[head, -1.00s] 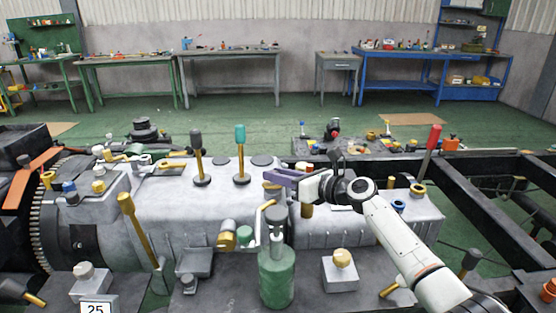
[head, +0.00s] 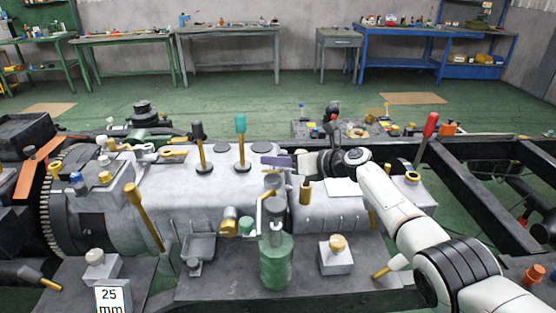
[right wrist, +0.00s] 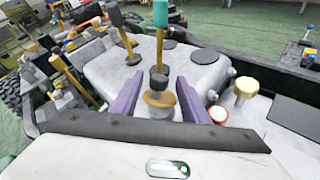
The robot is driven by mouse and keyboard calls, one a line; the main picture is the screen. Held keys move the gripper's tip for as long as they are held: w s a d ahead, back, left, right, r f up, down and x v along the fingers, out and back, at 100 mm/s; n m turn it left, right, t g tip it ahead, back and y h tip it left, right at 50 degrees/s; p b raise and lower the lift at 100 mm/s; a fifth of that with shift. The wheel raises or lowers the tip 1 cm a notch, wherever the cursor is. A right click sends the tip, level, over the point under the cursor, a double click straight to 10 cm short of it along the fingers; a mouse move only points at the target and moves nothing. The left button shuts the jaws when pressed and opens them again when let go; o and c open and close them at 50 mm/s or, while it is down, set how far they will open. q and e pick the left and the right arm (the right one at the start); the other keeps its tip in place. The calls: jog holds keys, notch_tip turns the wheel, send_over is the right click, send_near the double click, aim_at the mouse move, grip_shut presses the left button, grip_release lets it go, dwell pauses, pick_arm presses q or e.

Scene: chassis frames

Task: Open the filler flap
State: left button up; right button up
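My right gripper (head: 277,161) hovers over the right part of the grey housing (head: 160,200), pointing left in the head view. In the right wrist view its two purple fingers (right wrist: 158,80) stand apart. A gold-collared, dark-topped part (right wrist: 160,98) shows between them; I cannot tell whether they touch it. A flap is not clearly identifiable. Candidates are the round dark discs on the housing, such as one by the teal lever (head: 262,147), and a pale flat plate (head: 342,187) below the gripper. My left gripper is out of view.
The teal-topped lever (head: 241,145) and a dark-topped lever (head: 200,148) stand left of the gripper. A green canister (head: 276,260) stands in front. A red-handled lever (head: 428,135) rises at the right. A tray of parts (head: 355,130) lies behind.

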jog(key=shift+s+f, duration=0.1)
jog(key=p+v, duration=0.1)
jog(key=v, duration=0.9)
dwell(0.3)
